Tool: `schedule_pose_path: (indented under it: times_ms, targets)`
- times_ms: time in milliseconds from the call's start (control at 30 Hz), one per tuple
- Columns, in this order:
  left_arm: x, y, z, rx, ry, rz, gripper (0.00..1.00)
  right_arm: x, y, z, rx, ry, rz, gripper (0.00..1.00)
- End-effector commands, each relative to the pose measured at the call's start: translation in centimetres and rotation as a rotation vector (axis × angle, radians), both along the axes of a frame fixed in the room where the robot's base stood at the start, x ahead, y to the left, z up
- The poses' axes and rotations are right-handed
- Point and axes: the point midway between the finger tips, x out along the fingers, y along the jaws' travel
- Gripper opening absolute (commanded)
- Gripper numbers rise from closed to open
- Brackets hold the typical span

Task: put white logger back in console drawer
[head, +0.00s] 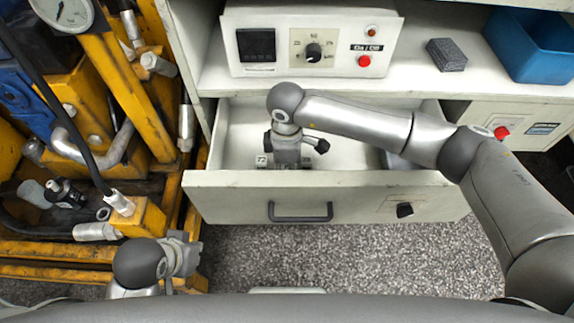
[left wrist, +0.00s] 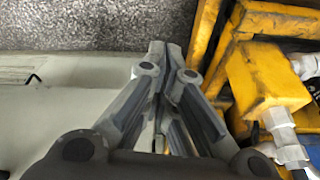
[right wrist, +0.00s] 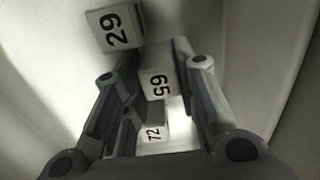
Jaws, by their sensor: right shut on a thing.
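The console drawer (head: 325,190) is pulled open below the bench. My right gripper (head: 285,162) points down inside its left part. In the right wrist view, a white block that seems marked 59 (right wrist: 158,84) sits between the fingers of my right gripper (right wrist: 155,60), which is shut on it. White blocks marked 29 (right wrist: 115,27) and 72 (right wrist: 153,133) also show there; the 72 block also shows in the head view (head: 262,160), beside the gripper. Whether the held block touches the drawer floor is unclear. My left gripper (left wrist: 165,48) is shut and empty, outside the drawer.
A control box with a dial (head: 313,52) stands on the bench above the drawer. A dark grey block (head: 446,54) and a blue bin (head: 535,45) are to its right. Yellow hydraulic machinery (head: 120,90) stands close on the left. Speckled floor (head: 350,260) is clear in front.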

Motion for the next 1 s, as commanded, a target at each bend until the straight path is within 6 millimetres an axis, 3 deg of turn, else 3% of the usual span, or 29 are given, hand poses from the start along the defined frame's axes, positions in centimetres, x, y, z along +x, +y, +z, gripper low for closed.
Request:
schedule_pose_path:
  times_ms: [33,200,567,767,833,1000]
  targets:
    - [0.0,0.0,-0.1,0.000,0.000,0.000,0.00,0.0,0.0,-0.1,0.000,0.000,0.000,0.30]
    - [0.0,0.0,-0.1,0.000,0.000,0.000,0.00,0.0,0.0,-0.1,0.000,0.000,0.000,0.49]
    - [0.0,0.0,0.2,0.000,0.000,0.000,0.00,0.0,0.0,0.5,0.000,0.000,0.000,0.49]
    - [0.2,0.0,0.3,-0.001,-0.001,0.000,0.00,0.1,0.0,3.6,0.001,-0.002,0.001,0.49]
    - [0.7,-0.1,-1.6,0.000,0.013,-0.001,0.00,0.1,0.0,5.0,0.002,-0.002,0.002,0.49]
    - [1.2,-0.3,-3.9,0.000,0.025,-0.003,0.00,0.1,0.0,8.6,0.002,-0.002,0.001,0.49]
